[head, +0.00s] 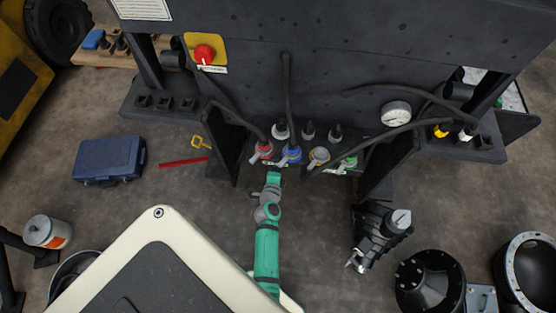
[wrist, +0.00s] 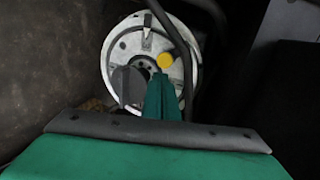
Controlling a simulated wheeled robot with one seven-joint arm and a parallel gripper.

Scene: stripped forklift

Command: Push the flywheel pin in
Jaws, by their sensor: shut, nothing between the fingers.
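The flywheel (wrist: 118,50) is a pale, worn round disc with a dark hub, seen face-on in the wrist view. The pin (wrist: 165,61) shows as a round yellow head on the disc, just right of the hub. My gripper (wrist: 160,82) is shut and empty, its teal fingertips just below the yellow head. I cannot tell whether they touch it. A dark grey shape (wrist: 128,86) covers the lower left of the disc. In the head view my gripper (head: 273,176) is low in front of the machine, and I cannot make out the flywheel there.
A dark cable (wrist: 176,32) crosses the disc's upper right. Coloured hose couplings (head: 292,154) sit on the machine above my gripper. A black mechanical part (head: 376,236) stands right of my arm. A blue case (head: 108,160) lies left on open floor.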

